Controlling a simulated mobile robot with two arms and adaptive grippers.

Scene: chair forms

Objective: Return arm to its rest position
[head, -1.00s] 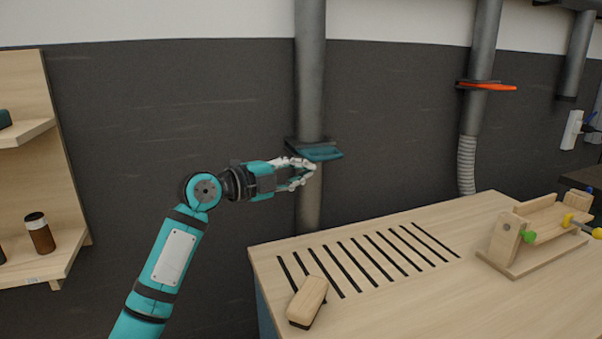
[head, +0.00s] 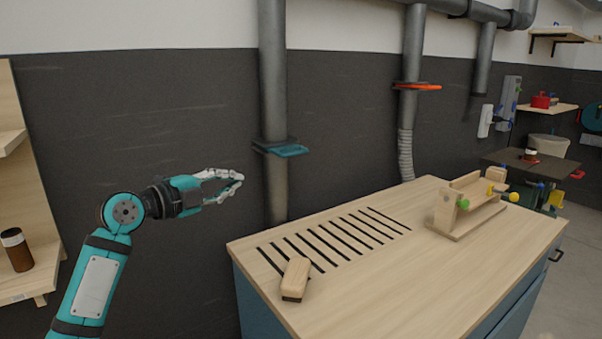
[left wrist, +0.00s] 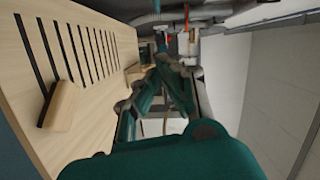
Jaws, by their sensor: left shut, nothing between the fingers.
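My left arm comes in from the left in the head view. Its gripper (head: 232,181) is shut and empty, in the air just left of the grey vertical pipe and apart from it. The gripper also shows in the left wrist view (left wrist: 163,62), pointing away from the camera. A teal blast gate (head: 286,150) sits on that pipe, a little above and to the right of the fingers. My right gripper is not in view.
A slotted wooden workbench (head: 400,275) stands right of the arm, with a wooden block (head: 296,278) and a wooden jig (head: 465,209) on it. A wooden shelf (head: 22,285) with a brown jar (head: 17,250) is at the left. An orange gate (head: 416,86) is on another pipe.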

